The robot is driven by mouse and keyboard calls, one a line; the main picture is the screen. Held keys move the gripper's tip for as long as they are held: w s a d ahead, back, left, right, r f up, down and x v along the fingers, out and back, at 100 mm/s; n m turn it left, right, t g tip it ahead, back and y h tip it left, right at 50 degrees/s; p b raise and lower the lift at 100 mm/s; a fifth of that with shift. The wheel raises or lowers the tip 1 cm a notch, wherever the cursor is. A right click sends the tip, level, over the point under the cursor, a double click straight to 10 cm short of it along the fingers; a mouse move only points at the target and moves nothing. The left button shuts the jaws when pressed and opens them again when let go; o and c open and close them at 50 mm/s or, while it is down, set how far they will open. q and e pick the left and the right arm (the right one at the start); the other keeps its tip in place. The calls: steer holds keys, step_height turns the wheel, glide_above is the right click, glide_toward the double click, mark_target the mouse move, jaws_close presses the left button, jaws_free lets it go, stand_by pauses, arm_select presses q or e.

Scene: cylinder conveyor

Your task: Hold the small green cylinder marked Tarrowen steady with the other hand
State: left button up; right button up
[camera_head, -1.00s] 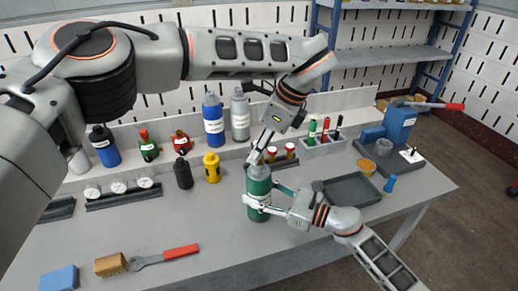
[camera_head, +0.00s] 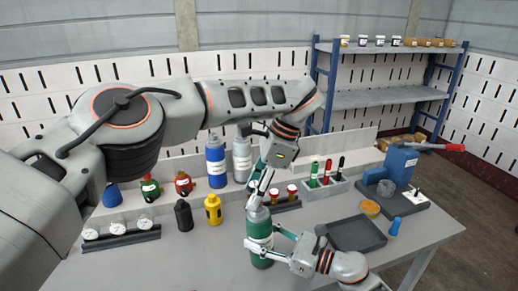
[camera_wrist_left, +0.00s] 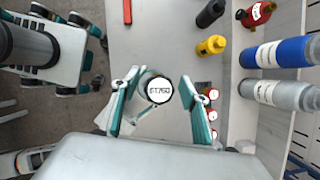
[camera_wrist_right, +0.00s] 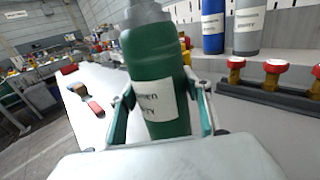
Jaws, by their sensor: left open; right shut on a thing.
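The green cylinder (camera_head: 259,240) stands upright on the grey table, with a grey top and a white label. In the right wrist view the cylinder (camera_wrist_right: 160,70) fills the middle, and its label is only partly readable. My right gripper (camera_head: 262,250) is shut around its lower body from the right. My left gripper (camera_head: 258,197) is open above the cylinder, pointing down. In the left wrist view its fingers (camera_wrist_left: 160,98) stand either side of the cylinder's round top (camera_wrist_left: 159,90), which bears a printed code.
Blue (camera_head: 216,165) and grey (camera_head: 242,160) bottles stand behind. A yellow bottle (camera_head: 213,210) and a black bottle (camera_head: 183,215) stand left of the cylinder. Red-capped pieces in a rack (camera_head: 286,204) sit close behind it. A dark tray (camera_head: 357,234) lies to the right.

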arm_select(q)
steer(key=w+a+r+m+t, duration=0.1)
steer(key=w+a+m+t, duration=0.15)
steer(key=a+m, duration=0.65)
steer(key=s+d+r+m+t+h, duration=0.25)
steer(key=s+d+r+m, duration=0.35)
steer(key=d+r, duration=0.45)
steer(key=shift+n+h, duration=0.35)
steer(key=shift+n, duration=0.15)
steer(key=x, duration=0.4)
steer(key=s+x, duration=0.1)
steer(key=x, duration=0.7)
steer(key=shift+s+f, duration=0.25)
steer(key=shift+f, duration=0.1)
jaws_close()
steer(key=shift+c, duration=1.7)
jaws_free()
steer(key=shift+s+d, duration=0.1)
steer(key=shift+d, duration=0.05)
